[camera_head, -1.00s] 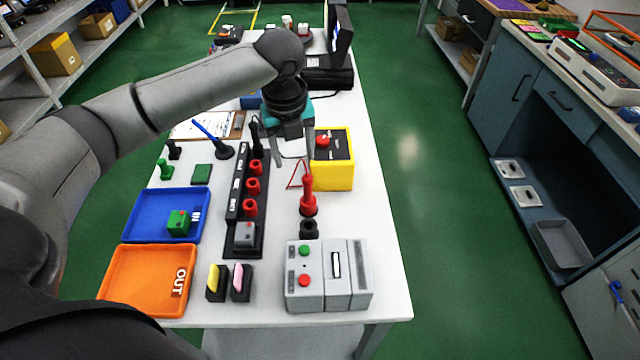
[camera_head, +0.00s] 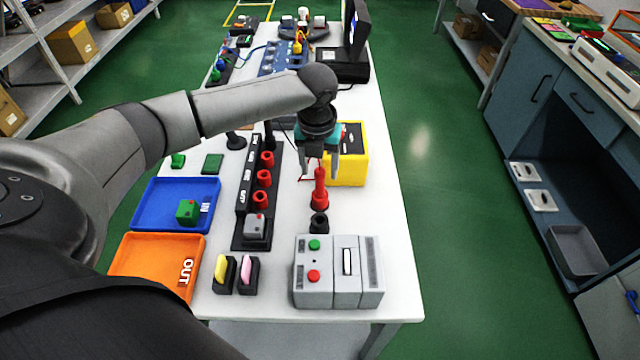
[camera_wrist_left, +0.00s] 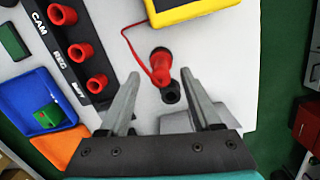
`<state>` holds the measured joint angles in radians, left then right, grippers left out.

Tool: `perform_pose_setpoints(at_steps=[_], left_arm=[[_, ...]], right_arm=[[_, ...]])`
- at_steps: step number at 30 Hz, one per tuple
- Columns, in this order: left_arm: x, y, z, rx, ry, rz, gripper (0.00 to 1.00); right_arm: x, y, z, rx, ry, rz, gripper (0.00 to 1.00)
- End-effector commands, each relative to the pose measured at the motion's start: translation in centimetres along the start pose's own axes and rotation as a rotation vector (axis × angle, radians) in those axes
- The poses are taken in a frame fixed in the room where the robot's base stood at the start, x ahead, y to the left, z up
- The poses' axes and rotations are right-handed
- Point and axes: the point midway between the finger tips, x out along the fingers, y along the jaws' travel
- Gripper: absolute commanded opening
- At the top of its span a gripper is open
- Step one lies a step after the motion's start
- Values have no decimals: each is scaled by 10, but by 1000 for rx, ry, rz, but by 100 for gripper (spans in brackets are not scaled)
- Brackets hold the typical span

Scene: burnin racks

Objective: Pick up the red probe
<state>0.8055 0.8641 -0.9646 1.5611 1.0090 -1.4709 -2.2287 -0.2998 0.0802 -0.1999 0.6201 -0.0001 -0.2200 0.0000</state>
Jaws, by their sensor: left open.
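The red probe (camera_head: 320,188) stands upright on the white table, just behind a small black holder (camera_head: 319,222). A thin red lead runs from it toward the yellow meter (camera_head: 350,158). My left gripper (camera_head: 321,168) hangs above the probe, its fingers pointing down and apart. In the left wrist view the probe (camera_wrist_left: 160,66) shows beyond the open fingertips (camera_wrist_left: 160,80), roughly centred between them, with nothing held. I cannot tell from these views how far above it the fingertips are. My right gripper is not in view.
A black rack (camera_head: 245,190) with several red sockets stands left of the probe. A grey box with buttons (camera_head: 338,285) stands in front. Blue (camera_head: 150,225) and orange (camera_head: 140,290) trays lie at left. The table's right strip is clear.

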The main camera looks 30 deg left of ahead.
Motion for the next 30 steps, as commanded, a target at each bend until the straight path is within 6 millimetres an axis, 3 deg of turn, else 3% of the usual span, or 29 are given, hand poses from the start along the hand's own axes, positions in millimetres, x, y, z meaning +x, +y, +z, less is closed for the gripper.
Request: perform_pose_setpoints(at_steps=[12,21,30], left_arm=[[50,-1,-2,-1,1,1,65],[54,-1,-2,0,-1,0,65],[54,-1,-2,-1,-1,0,32]], right_arm=[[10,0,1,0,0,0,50],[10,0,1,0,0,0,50],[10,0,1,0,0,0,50]])
